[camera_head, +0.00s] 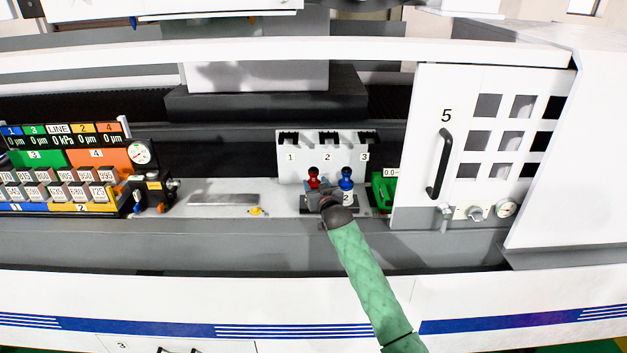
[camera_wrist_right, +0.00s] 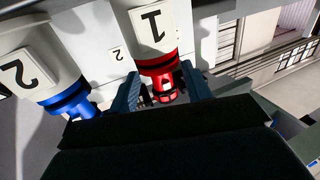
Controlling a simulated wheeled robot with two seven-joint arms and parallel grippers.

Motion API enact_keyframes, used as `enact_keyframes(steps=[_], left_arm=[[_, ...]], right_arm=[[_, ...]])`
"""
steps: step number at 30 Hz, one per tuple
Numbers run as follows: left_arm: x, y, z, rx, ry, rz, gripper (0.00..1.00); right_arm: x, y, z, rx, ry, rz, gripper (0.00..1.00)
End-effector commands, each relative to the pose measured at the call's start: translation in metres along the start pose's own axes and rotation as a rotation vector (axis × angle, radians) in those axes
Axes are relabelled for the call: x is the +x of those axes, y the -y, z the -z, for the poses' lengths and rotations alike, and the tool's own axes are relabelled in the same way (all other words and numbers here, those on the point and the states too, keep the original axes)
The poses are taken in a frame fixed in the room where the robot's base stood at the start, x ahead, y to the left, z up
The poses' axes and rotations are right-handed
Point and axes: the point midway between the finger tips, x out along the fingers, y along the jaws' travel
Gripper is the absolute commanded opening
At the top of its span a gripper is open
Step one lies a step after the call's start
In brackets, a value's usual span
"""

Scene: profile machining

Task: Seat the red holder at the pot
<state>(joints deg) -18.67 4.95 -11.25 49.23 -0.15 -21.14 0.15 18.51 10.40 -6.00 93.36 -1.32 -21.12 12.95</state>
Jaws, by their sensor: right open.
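My right gripper (camera_head: 318,194) is at the red holder. Its two blue-grey fingers (camera_wrist_right: 163,92) are apart, one on either side of the red part; I cannot tell whether they touch it. The gripper hides the holder's lower part in the head view. I cannot tell which part is the pot. My left gripper is not in view.
A blue holder (camera_head: 347,177) stands close to the right, by a white piece marked 2 (camera_head: 347,198). Behind is the white panel (camera_head: 306,160) with black forks. A green device (camera_head: 384,190) and a white door (camera_head: 425,150) lie further right. A flat grey plate (camera_head: 223,198) lies left.

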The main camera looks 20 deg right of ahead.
Motion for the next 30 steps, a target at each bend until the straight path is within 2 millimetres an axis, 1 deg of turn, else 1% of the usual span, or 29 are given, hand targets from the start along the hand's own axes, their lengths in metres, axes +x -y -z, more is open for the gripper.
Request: enact_keyframes(steps=[3, 9, 10, 16, 23, 27, 28, 29, 30], left_arm=[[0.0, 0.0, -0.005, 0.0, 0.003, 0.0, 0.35], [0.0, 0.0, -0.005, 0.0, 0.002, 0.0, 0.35], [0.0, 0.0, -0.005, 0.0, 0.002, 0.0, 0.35], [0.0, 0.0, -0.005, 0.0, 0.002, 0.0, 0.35], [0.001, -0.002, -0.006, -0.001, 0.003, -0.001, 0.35], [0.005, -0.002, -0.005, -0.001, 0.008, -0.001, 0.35], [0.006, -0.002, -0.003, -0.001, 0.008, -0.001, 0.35], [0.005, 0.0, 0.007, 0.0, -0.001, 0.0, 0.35], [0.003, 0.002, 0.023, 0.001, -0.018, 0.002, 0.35]], right_arm=[[0.003, 0.0, -0.001, 0.0, 0.001, 0.0, 0.49], [0.004, 0.0, -0.001, 0.0, 0.001, 0.0, 0.49], [0.004, 0.0, -0.001, 0.0, 0.001, 0.0, 0.47], [0.004, 0.0, -0.001, 0.0, 0.001, 0.0, 0.08], [0.004, 0.0, 0.001, 0.0, -0.001, 0.001, 0.08], [0.004, 0.0, 0.008, 0.0, -0.002, 0.0, 0.08], [0.004, 0.0, 0.011, 0.0, -0.003, 0.0, 0.08], [0.004, 0.0, 0.015, 0.0, -0.004, 0.001, 0.08], [0.004, 0.0, 0.021, -0.001, -0.005, 0.0, 0.08]])
